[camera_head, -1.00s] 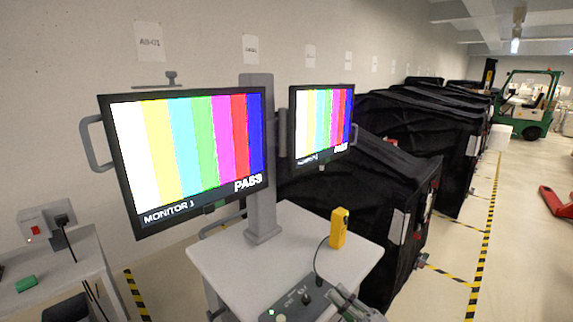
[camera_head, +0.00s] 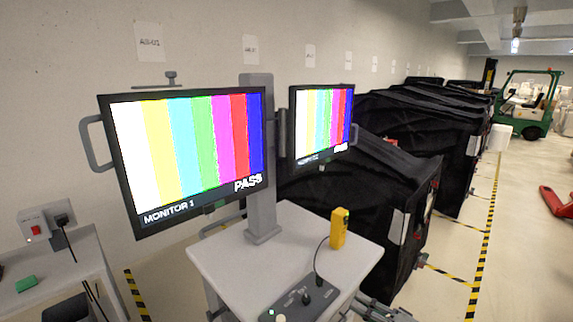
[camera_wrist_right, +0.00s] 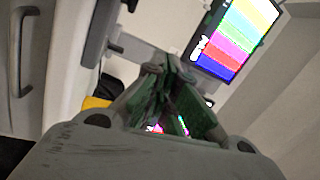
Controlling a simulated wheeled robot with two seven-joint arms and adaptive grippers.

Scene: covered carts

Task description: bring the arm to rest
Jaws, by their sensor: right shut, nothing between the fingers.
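My right gripper (camera_head: 368,303) is at the bottom edge of the head view, just off the right front corner of the cart top (camera_head: 345,257). Only its front part shows there. In the right wrist view, the gripper (camera_wrist_right: 167,68) points away from the camera with its green-padded fingers closed together and nothing between them. A yellow handheld device (camera_head: 338,229) stands on the cart, apart from the gripper. My left gripper is not in view.
The cart carries two monitors, a large one (camera_head: 190,150) and a smaller one (camera_head: 322,122), and a control box (camera_head: 300,299) with a joystick and cable. Black covered carts (camera_head: 385,190) stand behind at the right.

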